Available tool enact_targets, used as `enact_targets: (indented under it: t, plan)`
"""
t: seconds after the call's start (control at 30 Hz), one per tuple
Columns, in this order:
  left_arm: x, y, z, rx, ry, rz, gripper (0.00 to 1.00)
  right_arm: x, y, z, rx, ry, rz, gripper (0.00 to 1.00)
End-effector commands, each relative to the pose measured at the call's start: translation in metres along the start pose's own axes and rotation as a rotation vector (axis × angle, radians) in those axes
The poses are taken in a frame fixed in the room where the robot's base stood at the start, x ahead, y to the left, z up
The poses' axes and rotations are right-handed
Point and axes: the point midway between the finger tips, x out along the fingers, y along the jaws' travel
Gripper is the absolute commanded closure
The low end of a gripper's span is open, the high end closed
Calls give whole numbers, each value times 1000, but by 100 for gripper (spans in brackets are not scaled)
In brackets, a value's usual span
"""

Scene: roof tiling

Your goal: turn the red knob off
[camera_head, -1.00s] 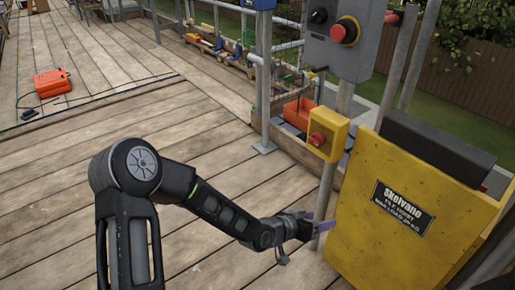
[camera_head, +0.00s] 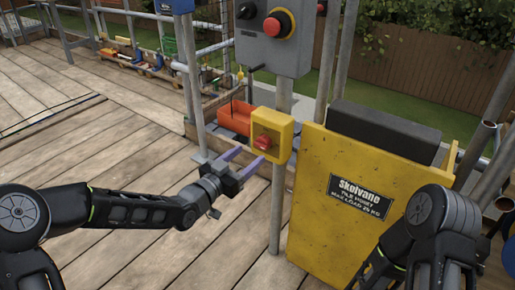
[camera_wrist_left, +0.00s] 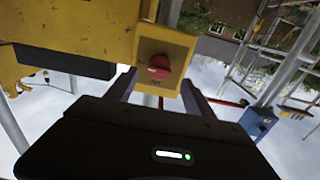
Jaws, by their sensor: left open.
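The red knob (camera_head: 263,143) is on the front of a small yellow switch box (camera_head: 284,136) mounted on a grey post. The knob also shows in the left wrist view (camera_wrist_left: 160,66), ahead of and between the two fingers. My left gripper (camera_head: 251,156) is open, its purple fingers pointing at the box from the left. In the left wrist view the fingers (camera_wrist_left: 158,78) lie on either side of the knob, and I cannot tell whether they touch it. My right arm shows at the lower right, but its gripper is out of view.
A grey control box (camera_head: 272,38) with a large red button (camera_head: 278,22) is above on the same post. A yellow hoist panel (camera_head: 340,215) stands close on the right. An orange box (camera_head: 236,119) lies behind. The wooden deck (camera_head: 110,135) at left is clear.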

Motion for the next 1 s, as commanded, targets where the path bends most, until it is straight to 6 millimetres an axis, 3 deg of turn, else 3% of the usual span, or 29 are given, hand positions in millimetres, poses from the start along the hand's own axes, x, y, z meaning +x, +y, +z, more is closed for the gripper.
enact_targets:
  t: [0.33, 0.7, 1.0]
  plan:
    - [51, 1, 1, -2, 1, 1, 38, 8, 5, -3, 4, 7, 3, 64]
    - [59, 0, 1, -1, -2, 0, 38, 8, 6, -3, 4, 8, 3, 64]
    - [58, 0, 1, -1, -1, 0, 62, 8, 5, -3, 4, 7, 3, 64]
